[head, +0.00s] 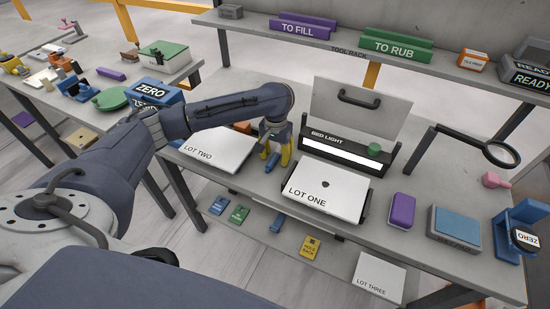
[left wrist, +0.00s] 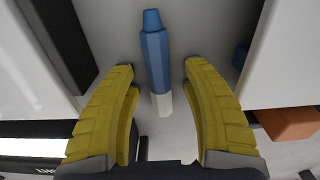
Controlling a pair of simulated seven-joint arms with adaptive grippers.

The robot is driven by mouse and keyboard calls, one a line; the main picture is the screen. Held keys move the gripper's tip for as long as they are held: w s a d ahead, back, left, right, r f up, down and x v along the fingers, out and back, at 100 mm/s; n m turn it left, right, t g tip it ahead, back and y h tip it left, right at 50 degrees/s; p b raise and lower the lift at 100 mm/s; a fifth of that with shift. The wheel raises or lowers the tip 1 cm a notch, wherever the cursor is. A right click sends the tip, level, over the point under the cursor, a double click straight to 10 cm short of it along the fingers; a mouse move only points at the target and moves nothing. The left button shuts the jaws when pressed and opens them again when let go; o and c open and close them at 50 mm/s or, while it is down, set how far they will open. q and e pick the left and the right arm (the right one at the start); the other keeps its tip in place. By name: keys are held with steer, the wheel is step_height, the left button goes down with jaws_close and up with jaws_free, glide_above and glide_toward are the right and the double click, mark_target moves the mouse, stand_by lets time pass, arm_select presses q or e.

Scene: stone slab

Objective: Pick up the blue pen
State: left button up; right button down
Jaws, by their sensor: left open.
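The blue pen (left wrist: 155,55) lies on the grey slab, a blue faceted body with a white end. It lies lengthwise between the fingers of my left gripper (left wrist: 159,68) in the left wrist view, with a gap on each side. In the head view my left gripper (head: 277,156) points down at the bench between the two lot boards, its yellow fingers apart and empty. The pen (head: 272,161) shows there as a small blue piece partly hidden by the fingers. My right gripper is not in view.
The LOT TWO board (head: 214,149) is left of the pen, the LOT ONE board (head: 325,189) right of it. An orange block (left wrist: 290,123) is close by. A purple block (head: 402,210) and blue-topped box (head: 455,226) stand farther right.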

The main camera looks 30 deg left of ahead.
arm_select(q)
steer(key=shift+o, duration=0.3)
jaws_close()
steer(key=shift+r, duration=0.2)
